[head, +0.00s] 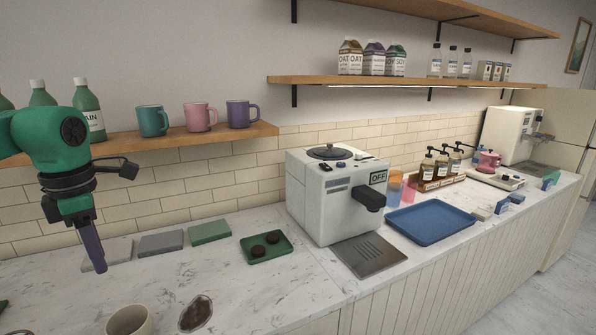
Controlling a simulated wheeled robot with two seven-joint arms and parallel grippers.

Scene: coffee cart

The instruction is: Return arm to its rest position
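My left arm is green and comes in from the left edge. Its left gripper (94,262) points down above the left part of the marble counter (240,290), in front of the tiled wall. The fingers overlap from this side and look like one dark purple-grey piece, so the gap between them is hidden. I see no object at the fingertips. My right gripper is not in the picture.
Grey and green mats (209,231) and a green tray (284,250) lie behind. A white coffee machine (315,200) stands right. A shelf (235,132) holds mugs.

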